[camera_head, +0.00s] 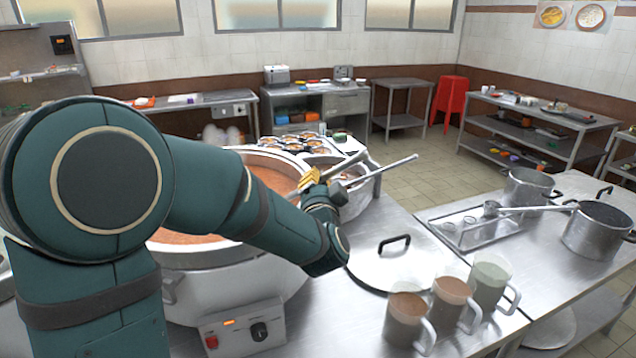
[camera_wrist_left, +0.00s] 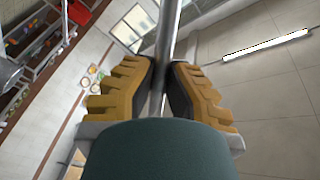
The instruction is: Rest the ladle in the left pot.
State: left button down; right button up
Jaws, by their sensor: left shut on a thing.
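A large left pot (camera_head: 213,254) with a pale outer wall holds orange-brown congee (camera_head: 275,181). My left arm crosses in front of it and hides much of its opening. My left gripper (camera_head: 310,180) is over the pot's right rim, its yellow finger pads shut on a thin metal handle, which I take as the ladle's (camera_head: 349,161). In the left wrist view the handle (camera_wrist_left: 165,45) runs between the pads of the gripper (camera_wrist_left: 160,92). The ladle's bowl is hidden. My right gripper is not in view.
A second metal rod (camera_head: 396,164) slants up to the right beside the gripper. A lid (camera_head: 392,262) and several mugs (camera_head: 405,318) occupy the counter in front. Two steel pots (camera_head: 528,188) (camera_head: 592,238) and a tray (camera_head: 477,231) stand farther right.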

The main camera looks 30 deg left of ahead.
pick_arm(q)
jog(key=shift+f, duration=0.25)
jog(key=c, duration=1.1)
grip_release()
jog(key=shift+o, duration=0.2)
jog(key=v, duration=0.7)
jog(key=shift+s+d, duration=0.15)
jog(key=shift+s, duration=0.1)
